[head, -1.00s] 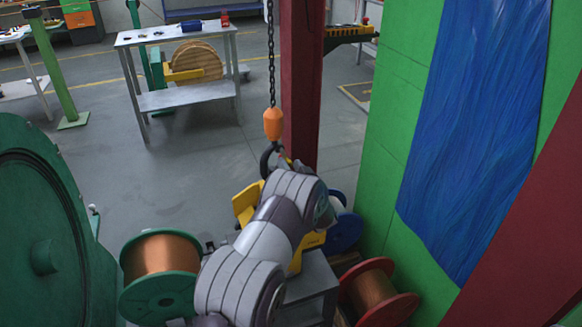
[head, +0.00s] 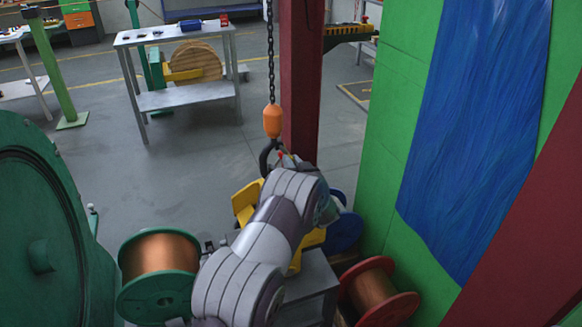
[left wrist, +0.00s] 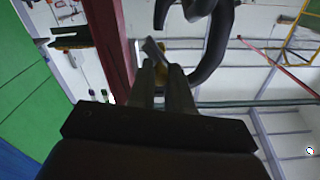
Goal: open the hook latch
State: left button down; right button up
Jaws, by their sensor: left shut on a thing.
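A black crane hook (head: 265,157) hangs under an orange block (head: 272,121) on a chain. My left arm reaches up to it from the front, and my left gripper (head: 286,160) is at the hook's right side, partly hidden by my own wrist. In the left wrist view the dark hook (left wrist: 217,45) curves at the upper right, right of the fingertips. There my left gripper (left wrist: 163,72) is shut on a small grey piece, the hook latch (left wrist: 152,47), which sticks out past the fingertips. My right gripper is not in view.
A dark red post (head: 301,85) stands close behind the hook. A yellow part (head: 245,202) lies below my wrist. A copper spool with green flanges (head: 160,275) and a red-flanged spool (head: 376,293) stand on either side. A green panel (head: 395,130) rises at right.

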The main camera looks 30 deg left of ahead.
pick_arm(q)
jog(key=shift+w+d+r+n+b, duration=0.2)
jog(key=shift+r+n+b, duration=0.15)
jog(key=shift+n+b, duration=1)
jog(key=shift+w+d+r+n+b, duration=0.2)
jog(key=shift+r+n+b, duration=0.35)
jog(key=shift+n, duration=1.35)
jog(key=shift+w+d+r+n+b, duration=0.2)
jog(key=shift+n+b, duration=0.95)
jog(key=shift+n, duration=0.5)
jog(key=shift+r, duration=0.1)
jog(key=c, duration=1.1)
grip_release()
jog(key=shift+o, duration=0.2)
